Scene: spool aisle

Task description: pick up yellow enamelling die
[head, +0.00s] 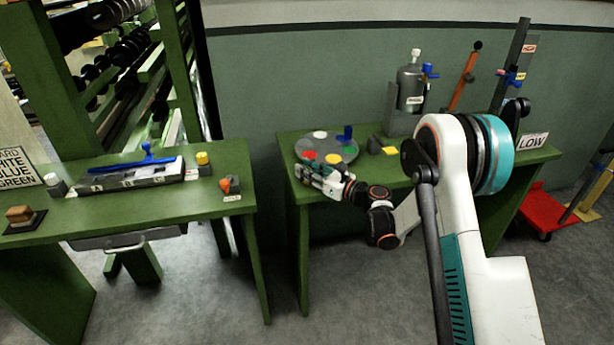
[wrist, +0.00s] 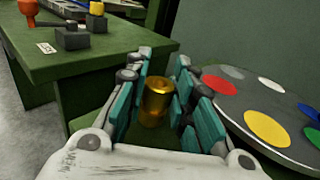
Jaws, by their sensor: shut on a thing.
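The yellow enamelling die (wrist: 157,98) is a shiny gold-yellow cylinder standing between the fingers in the wrist view. My gripper (wrist: 164,70) is shut on it, with teal finger pads on both sides. In the head view my gripper (head: 312,177) is at the front left edge of the right green table, beside the round grey plate. I cannot make out the die in the head view; the fingers seem to hide it.
The round plate (head: 342,156) has several coloured spots and a blue upright piece. A yellow-topped block (head: 390,150) and a grey cylinder (head: 411,85) stand behind. The left green table (head: 150,207) holds a slotted tray and a yellow-capped block (head: 203,158). A gap separates the tables.

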